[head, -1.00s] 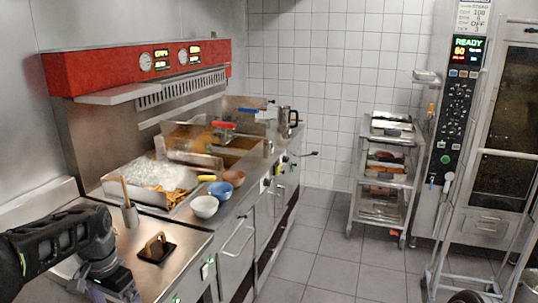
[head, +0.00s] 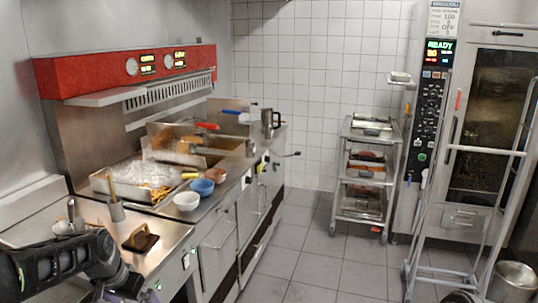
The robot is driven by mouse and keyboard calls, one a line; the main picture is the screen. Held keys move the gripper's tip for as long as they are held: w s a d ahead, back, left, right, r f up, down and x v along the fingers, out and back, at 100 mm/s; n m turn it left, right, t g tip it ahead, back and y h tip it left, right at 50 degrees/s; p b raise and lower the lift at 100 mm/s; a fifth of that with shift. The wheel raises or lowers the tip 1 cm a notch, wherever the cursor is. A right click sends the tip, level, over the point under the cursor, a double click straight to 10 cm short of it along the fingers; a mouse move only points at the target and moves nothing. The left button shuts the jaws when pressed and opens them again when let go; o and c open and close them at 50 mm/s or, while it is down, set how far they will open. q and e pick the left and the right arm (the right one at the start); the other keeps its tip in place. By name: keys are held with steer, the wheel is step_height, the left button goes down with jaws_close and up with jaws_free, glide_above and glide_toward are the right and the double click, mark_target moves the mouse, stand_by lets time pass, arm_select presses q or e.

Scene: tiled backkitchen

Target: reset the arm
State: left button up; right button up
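My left arm comes in at the lower left of the head view, over the near end of the steel counter (head: 185,232). The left gripper (head: 118,294) is partly visible at the bottom edge, pointing down. Its fingertips are cut off or too dark to read, so I cannot tell whether it is open or shut. My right arm and gripper are not in view. A brown press with a handle (head: 141,238) lies on the counter just right of the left arm, apart from it.
A steel cup with sticks (head: 116,210), a white bowl (head: 186,201), a blue bowl (head: 202,187) and a fryer tray (head: 140,180) stand along the counter. A shelf cart (head: 362,180) stands at the back, a tall oven (head: 490,130) at right. The tiled floor (head: 310,265) between is clear.

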arm_select(q)
steer(key=s+d+f+n+t+h, duration=0.1)
steer(key=s+d+f+n+h, duration=0.2)
steer(key=d+f, duration=1.45)
steer(key=s+d+f+g, duration=0.1)
steer(key=s+d+f, duration=0.2)
steer(key=s, duration=0.5)
steer(key=s+d+f+g, duration=0.1)
steer(key=s+d+f, duration=0.2)
steer(key=s+f, duration=0.3)
steer(key=s+d+f+g, duration=0.2)
steer(key=s+f, duration=0.3)
steer(key=s, duration=0.5)
steer(key=shift+s+d+f+n+h, duration=0.2)
steer(key=shift+s+d+n+h, duration=0.15)
steer(key=shift+d, duration=0.3)
